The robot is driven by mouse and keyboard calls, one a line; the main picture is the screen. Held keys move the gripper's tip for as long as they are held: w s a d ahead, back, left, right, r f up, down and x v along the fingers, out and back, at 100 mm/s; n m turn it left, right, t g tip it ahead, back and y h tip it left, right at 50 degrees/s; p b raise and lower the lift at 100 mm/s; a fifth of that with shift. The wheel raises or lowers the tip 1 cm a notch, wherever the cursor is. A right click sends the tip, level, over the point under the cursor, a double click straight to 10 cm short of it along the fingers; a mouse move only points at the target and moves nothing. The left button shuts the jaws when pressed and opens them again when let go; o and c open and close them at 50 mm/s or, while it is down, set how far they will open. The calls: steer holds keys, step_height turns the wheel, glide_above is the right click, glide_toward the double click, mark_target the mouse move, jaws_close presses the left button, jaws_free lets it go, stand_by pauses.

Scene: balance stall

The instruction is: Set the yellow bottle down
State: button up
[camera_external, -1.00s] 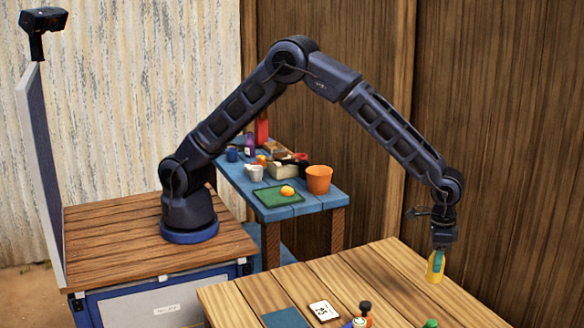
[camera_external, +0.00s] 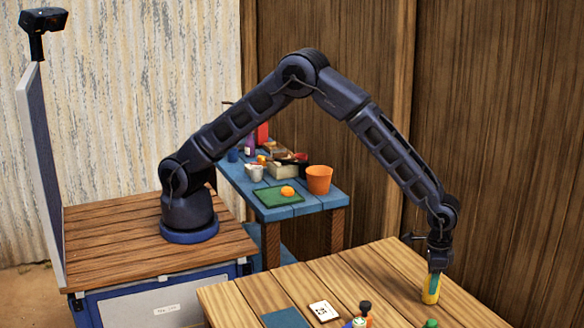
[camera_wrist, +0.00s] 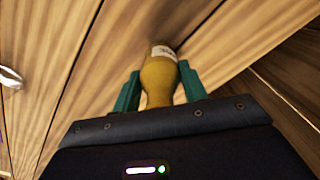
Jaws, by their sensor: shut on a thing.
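The yellow bottle (camera_external: 430,293) is upright at the right part of the wooden table (camera_external: 352,283) in the external view. Its lower end is at or very close to the tabletop; I cannot tell whether it touches. My gripper (camera_external: 434,280) points down and is shut on the bottle's upper part. In the wrist view the bottle (camera_wrist: 158,80) shows between the two green fingers of my gripper (camera_wrist: 158,92), with a pale label near its far end. The fingers hide part of its sides.
A white card with a black pattern (camera_external: 323,311), a blue mat (camera_external: 285,318) and an orange bottle with a dark cap (camera_external: 365,310) are at the table's front. A green-topped thing (camera_external: 431,323) is cut by the bottom edge. The boards around the yellow bottle are clear.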

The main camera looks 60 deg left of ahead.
steer(key=o, duration=1.2)
steer(key=shift+f, duration=0.1)
steer(key=shift+c, duration=0.2)
step_height(320, 180, up, 12)
steer(key=shift+r, duration=0.1)
steer(key=shift+w+a+r, duration=0.1)
steer(key=shift+a+r, duration=0.05)
steer(key=shift+r, duration=0.1)
steer(key=w+a+r+n, duration=0.2)
steer(key=w+a+r, duration=0.1)
steer(key=a+r, duration=1.2)
steer(key=s+a+r+t, duration=0.1)
steer(key=s+a+r, duration=0.15)
steer(key=a, duration=0.45)
steer(key=s+a+r+n+h, duration=0.1)
steer(key=a+r, duration=0.2)
steer(key=a, duration=0.5)
steer(key=s+a+r+t, duration=0.1)
steer(key=a+r, duration=0.1)
steer(key=a, duration=0.5)
steer(key=s+a+n+t+y, duration=0.1)
steer(key=s+a+n, duration=0.3)
steer(key=s+a, duration=2)
steer(key=shift+s+a+t, duration=0.4)
steer(key=shift+s+t, duration=0.4)
steer(key=shift+s, duration=0.1)
